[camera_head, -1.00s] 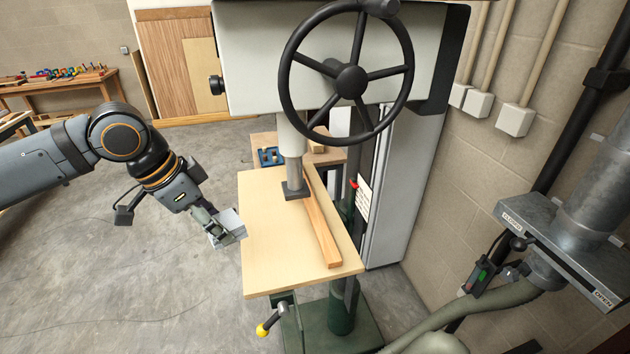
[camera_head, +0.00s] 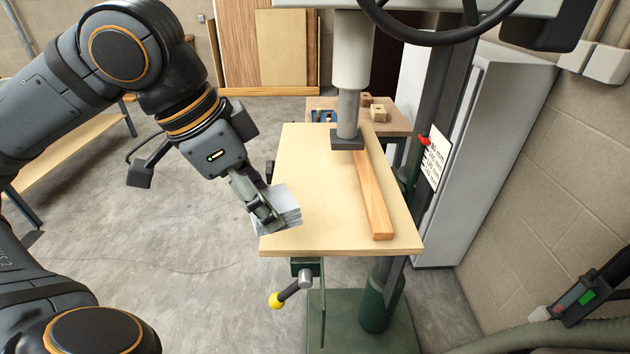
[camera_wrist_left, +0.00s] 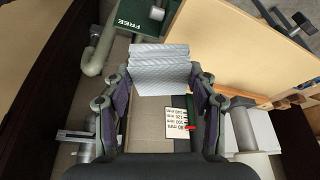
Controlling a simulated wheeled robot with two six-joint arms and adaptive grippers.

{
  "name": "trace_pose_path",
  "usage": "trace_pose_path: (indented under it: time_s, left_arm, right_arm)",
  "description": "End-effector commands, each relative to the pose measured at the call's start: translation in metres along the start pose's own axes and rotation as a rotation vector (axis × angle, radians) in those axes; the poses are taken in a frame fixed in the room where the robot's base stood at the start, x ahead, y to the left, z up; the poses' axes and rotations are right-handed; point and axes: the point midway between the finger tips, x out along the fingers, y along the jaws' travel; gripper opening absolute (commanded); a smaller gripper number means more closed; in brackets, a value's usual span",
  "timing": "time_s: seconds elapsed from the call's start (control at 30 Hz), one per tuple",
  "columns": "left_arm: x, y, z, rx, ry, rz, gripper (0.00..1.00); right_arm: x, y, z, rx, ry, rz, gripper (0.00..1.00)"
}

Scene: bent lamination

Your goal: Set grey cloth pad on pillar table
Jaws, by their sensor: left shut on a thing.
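The grey cloth pad (camera_head: 284,207) is a folded, layered block with a fine pattern. My left gripper (camera_head: 262,212) is shut on it, and the pad also shows between the fingers in the left wrist view (camera_wrist_left: 160,70). The pad is at the left front edge of the pillar table (camera_head: 310,185), a pale wooden board on the drill press. I cannot tell whether the pad touches the board or hangs just above it. My right gripper is not in view.
A wooden strip (camera_head: 371,195) lies along the right part of the board. The press spindle with its dark square foot (camera_head: 347,139) stands over the board's back. A yellow-knobbed lever (camera_head: 276,300) sits below the front edge. The board's middle is clear.

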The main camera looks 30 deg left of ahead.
Motion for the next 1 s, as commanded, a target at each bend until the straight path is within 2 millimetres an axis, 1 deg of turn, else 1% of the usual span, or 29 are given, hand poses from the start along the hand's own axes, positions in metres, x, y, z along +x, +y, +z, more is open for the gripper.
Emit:
trace_pose_path:
  time_s: [0.07, 0.17, 0.2, 0.3, 0.47, 0.5, 0.57, 0.6, 0.7, 0.73, 0.8, 1.0]
  left_arm:
    - [-0.001, -0.001, -0.001, -0.001, -0.001, 0.0, 0.31]
    - [0.007, -0.011, -0.006, -0.003, -0.002, 0.005, 0.31]
    - [0.013, -0.018, -0.009, -0.004, -0.005, 0.006, 0.31]
    - [0.028, -0.041, -0.02, -0.006, -0.008, 0.009, 0.31]
    - [0.048, -0.073, -0.036, -0.005, -0.009, 0.007, 0.31]
    - [0.06, -0.079, -0.035, -0.005, -0.009, 0.007, 0.31]
    - [0.077, -0.087, -0.035, -0.003, -0.008, 0.007, 0.31]
    - [0.076, -0.09, -0.04, 0.0, -0.002, 0.012, 0.31]
    - [0.09, -0.098, -0.041, -0.005, 0.0, 0.015, 0.31]
    - [0.097, -0.1, -0.04, -0.003, 0.005, 0.012, 0.31]
    - [0.105, -0.105, -0.039, 0.003, 0.009, 0.008, 0.31]
    - [0.114, -0.111, -0.038, 0.005, 0.006, 0.001, 0.31]
  right_arm:
    - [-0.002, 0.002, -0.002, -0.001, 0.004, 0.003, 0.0]
    - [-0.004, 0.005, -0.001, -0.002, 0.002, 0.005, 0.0]
    - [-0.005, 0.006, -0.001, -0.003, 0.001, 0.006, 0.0]
    - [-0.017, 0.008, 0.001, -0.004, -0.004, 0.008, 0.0]
    - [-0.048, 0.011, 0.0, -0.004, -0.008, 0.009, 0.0]
    - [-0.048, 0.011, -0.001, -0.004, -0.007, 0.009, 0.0]
    - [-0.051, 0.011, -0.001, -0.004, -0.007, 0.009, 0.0]
    - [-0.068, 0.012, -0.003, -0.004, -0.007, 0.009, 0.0]
    - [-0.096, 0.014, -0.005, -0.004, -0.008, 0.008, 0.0]
    - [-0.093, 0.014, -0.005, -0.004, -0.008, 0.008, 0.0]
    - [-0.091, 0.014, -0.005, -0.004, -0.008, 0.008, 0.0]
    - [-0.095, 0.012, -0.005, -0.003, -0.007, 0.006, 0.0]
